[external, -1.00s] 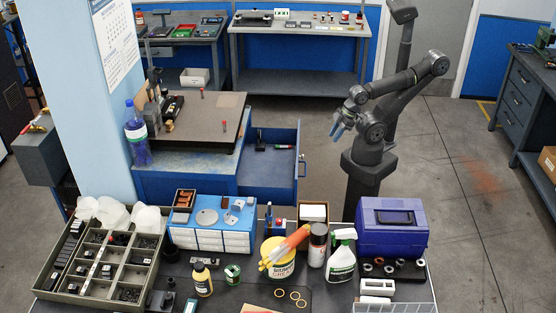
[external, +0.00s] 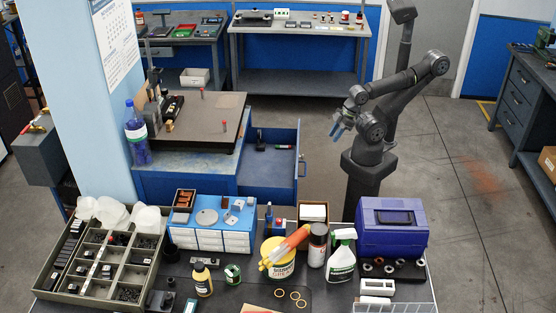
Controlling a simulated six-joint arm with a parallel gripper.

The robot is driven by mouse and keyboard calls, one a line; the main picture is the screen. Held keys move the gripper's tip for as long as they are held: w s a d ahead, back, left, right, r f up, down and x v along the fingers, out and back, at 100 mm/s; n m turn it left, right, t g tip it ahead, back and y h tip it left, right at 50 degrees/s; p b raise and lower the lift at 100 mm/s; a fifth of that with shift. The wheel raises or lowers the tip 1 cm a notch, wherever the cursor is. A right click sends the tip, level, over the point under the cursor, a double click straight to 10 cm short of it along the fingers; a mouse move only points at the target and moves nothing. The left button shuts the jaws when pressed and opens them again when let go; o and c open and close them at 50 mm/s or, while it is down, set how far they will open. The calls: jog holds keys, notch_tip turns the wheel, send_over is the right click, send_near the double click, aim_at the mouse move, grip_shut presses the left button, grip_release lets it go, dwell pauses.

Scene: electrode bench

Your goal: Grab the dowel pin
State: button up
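My gripper (external: 340,127) has blue fingers and hangs in the air right of the open blue drawer, well away from the benches. The two fingers look a little apart, with nothing seen between them. I cannot single out a dowel pin with certainty at this size. Two small upright pieces with red tops stand on the dark plate (external: 192,140) of the blue cabinet: one toward the back (external: 201,94), one near the right front edge (external: 224,126). Small dark items (external: 262,142) lie in the drawer; their shape is too small to tell.
The open drawer (external: 297,165) juts out between the cabinet and my arm. The front bench holds a compartment tray (external: 60,283), a blue-and-white organizer (external: 210,240), a yellow tub (external: 280,268), a spray bottle (external: 342,262) and a blue toolbox (external: 392,240). The floor at right is clear.

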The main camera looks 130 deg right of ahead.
jog(key=shift+o, duration=0.9)
